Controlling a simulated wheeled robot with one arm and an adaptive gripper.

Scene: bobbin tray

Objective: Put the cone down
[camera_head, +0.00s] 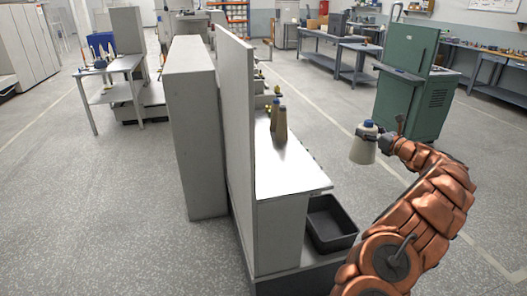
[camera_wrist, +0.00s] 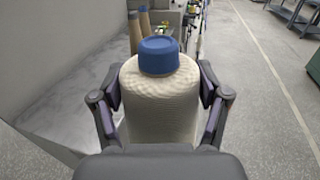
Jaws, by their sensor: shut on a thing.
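The cone (camera_head: 363,146) is a cream yarn cone with a blue top. My gripper (camera_head: 384,143) is shut on it and holds it upright in the air, to the right of the metal worktop (camera_head: 308,178) and apart from it. In the wrist view the cone (camera_wrist: 160,100) fills the middle, between the two fingers of my gripper (camera_wrist: 160,108). The cone's lower end is hidden there behind the gripper body.
Two tan cones (camera_head: 279,122) stand farther back on the worktop, beside a tall grey panel (camera_head: 236,120). The front part of the worktop is bare. A black bin (camera_head: 332,222) sits below its front end. A green cabinet (camera_head: 412,95) stands behind my gripper.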

